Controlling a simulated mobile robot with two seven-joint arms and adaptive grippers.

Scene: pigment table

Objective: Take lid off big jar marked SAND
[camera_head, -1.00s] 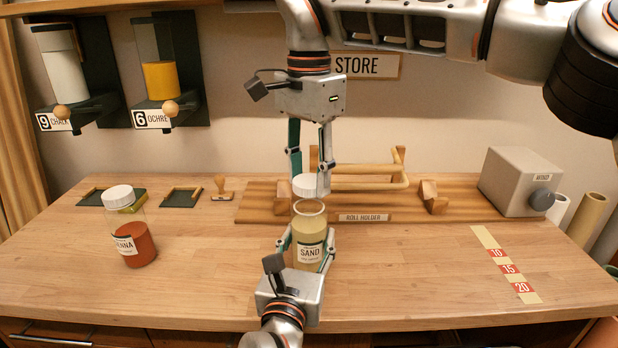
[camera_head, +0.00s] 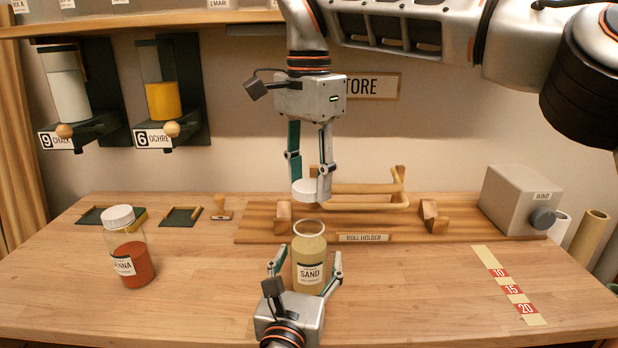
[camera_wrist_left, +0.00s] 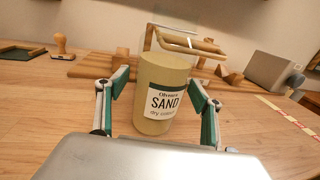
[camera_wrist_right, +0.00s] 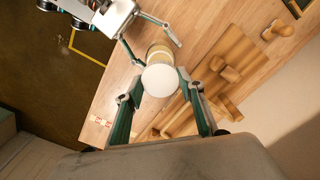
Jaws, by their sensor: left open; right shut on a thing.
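The big jar marked SAND (camera_head: 310,254) stands upright and open-topped on the table, with sand-coloured powder inside. It also shows in the left wrist view (camera_wrist_left: 160,88). My right gripper (camera_head: 309,192) points down and is shut on the white lid (camera_head: 304,189), holding it above the jar, clear of the rim. The lid shows in the right wrist view (camera_wrist_right: 160,80) as a white disc that partly covers the jar. My left gripper (camera_head: 305,277) is open, with its fingers on either side of the jar's lower part and apart from it.
A lidded jar of red-brown powder (camera_head: 131,258) stands at the left. The wooden roll holder (camera_head: 363,237) lies behind the SAND jar. A grey box marked WIND (camera_head: 517,200) is at the back right. The front right table is clear apart from a marked strip (camera_head: 508,285).

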